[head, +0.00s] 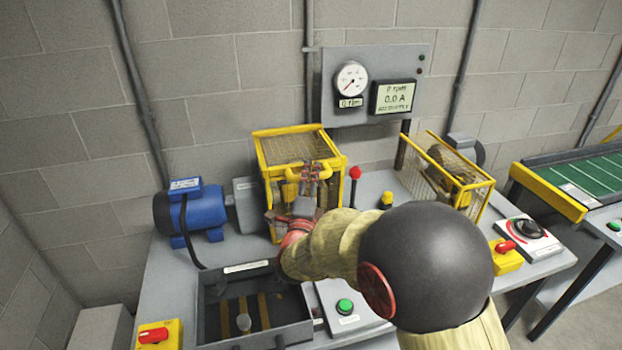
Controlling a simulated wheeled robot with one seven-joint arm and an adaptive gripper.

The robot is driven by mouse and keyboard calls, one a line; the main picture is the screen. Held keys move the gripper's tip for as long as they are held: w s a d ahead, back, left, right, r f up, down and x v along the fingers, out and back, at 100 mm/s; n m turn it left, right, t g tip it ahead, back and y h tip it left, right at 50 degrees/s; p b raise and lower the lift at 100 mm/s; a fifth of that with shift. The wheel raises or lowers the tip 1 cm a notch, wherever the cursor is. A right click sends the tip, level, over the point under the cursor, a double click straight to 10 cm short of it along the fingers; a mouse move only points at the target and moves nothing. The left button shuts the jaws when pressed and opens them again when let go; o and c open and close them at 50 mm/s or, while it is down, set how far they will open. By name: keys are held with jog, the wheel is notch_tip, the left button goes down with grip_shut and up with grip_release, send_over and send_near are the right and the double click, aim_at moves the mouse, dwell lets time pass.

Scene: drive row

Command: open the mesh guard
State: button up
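A yellow-framed mesh guard (291,147) stands on the grey bench near the middle of the view. It looks closed, with its mesh top and front frame in place. A yellow handle bar (327,172) crosses its front. My gripper (312,173) is at the front of this guard, with its reddish fingers at the handle. Whether the fingers touch or close around the handle is too small to tell. My arm and wrist hide the guard's lower front and what is inside it. A second yellow-framed mesh guard (476,183) stands farther right over a rounded part.
A blue motor (192,210) is left of the guard. A gauge panel (376,60) is behind. A red-knobbed lever (355,174) stands close right of the guard. An open tray (209,312), a green button (345,306) and red switches (153,335) are at the front.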

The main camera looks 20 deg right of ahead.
grip_shut()
dwell(0.5)
dwell(0.4)
